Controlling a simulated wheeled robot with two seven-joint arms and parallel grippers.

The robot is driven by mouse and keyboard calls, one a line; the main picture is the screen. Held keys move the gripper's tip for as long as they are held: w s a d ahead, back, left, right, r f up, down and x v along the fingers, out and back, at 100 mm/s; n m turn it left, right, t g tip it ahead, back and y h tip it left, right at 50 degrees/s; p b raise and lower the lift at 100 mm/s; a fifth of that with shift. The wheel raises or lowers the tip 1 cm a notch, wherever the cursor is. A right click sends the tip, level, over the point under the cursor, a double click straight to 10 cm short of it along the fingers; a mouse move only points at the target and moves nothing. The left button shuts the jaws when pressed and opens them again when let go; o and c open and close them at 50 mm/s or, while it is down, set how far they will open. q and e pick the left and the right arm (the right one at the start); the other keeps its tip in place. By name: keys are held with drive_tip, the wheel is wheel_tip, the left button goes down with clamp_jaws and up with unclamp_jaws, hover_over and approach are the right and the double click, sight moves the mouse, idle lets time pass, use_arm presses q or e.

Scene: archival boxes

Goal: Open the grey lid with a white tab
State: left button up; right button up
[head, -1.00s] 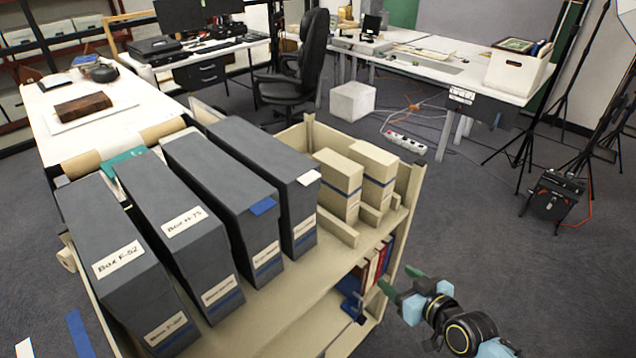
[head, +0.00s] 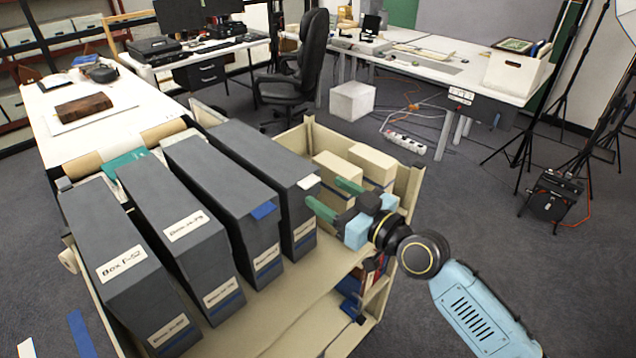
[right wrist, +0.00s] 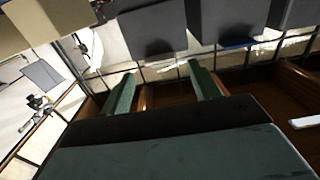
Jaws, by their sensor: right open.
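The grey box with the white tab (head: 308,182) is the rightmost of the tall grey boxes on the cream shelf cart. Its grey lid (head: 262,150) lies flat and closed on top, and the tab sticks out at the lid's near edge. My right gripper (head: 324,191) is open and empty, just right of the tab, with its green fingers pointing left toward the box. I see no contact with the tab. In the right wrist view its open fingers (right wrist: 162,82) show with nothing between them. My left gripper is not in view.
Other grey boxes stand close on the left, one with a blue tab (head: 263,210). Cream boxes (head: 373,163) stand behind my right gripper. The cart's right side wall (head: 412,188) is near my wrist. The shelf in front of the boxes is clear.

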drive_tip(key=shift+x, duration=2)
drive_tip(key=shift+c, duration=0.3)
clamp_jaws()
